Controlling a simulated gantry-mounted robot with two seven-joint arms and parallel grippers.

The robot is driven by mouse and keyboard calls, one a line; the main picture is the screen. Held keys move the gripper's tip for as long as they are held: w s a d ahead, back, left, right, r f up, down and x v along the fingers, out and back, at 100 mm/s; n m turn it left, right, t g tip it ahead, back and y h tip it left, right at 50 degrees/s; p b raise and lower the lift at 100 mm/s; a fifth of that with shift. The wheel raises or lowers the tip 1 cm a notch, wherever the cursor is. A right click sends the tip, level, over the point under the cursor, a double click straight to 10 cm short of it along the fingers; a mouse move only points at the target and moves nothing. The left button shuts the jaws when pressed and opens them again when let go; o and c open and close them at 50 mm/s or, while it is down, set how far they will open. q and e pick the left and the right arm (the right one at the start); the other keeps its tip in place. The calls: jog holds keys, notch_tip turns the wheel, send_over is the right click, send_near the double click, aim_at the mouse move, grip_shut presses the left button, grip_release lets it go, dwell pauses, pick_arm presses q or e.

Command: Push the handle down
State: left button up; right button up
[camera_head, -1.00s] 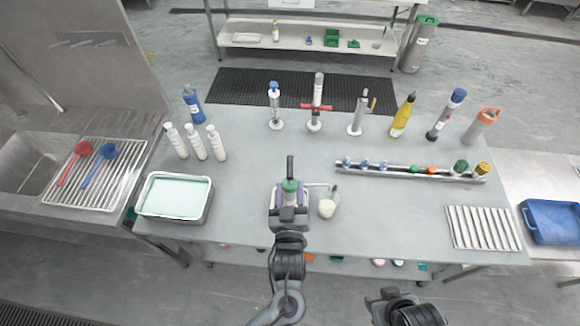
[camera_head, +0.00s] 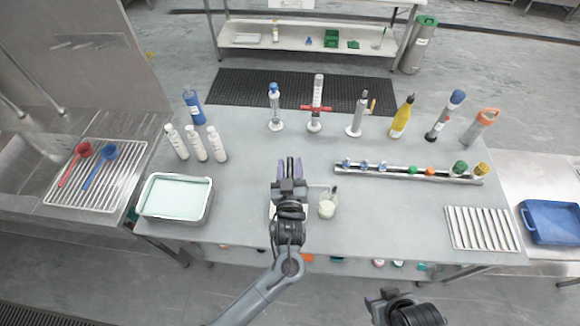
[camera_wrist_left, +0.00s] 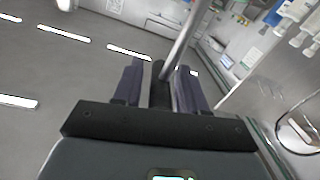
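The grinder stands at the front middle of the table in the head view, now almost fully covered by my left gripper and wrist. My left gripper (camera_head: 290,168) is over it with its two purple fingers upright and apart. In the left wrist view the fingers of the left gripper (camera_wrist_left: 160,80) stand either side of a dark upright piece, which looks like the handle (camera_wrist_left: 159,88), with narrow gaps beside it. I cannot tell whether they touch it. My right gripper (camera_head: 386,294) is low at the front right, away from the table things; its fingers are unclear.
A glass with pale contents (camera_head: 327,208) stands close right of the left gripper. A tray of pale liquid (camera_head: 176,218) is at the left. A rack rail (camera_head: 400,172) runs across the right. Several bottles and tools stand along the back. The table is clear between these.

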pick_arm(q)
grip_shut()
notch_tip(320, 180, down, 6)
jog(key=b, duration=0.4)
jog(key=shift+f, duration=0.25)
grip_release()
jog(key=shift+o, duration=0.8)
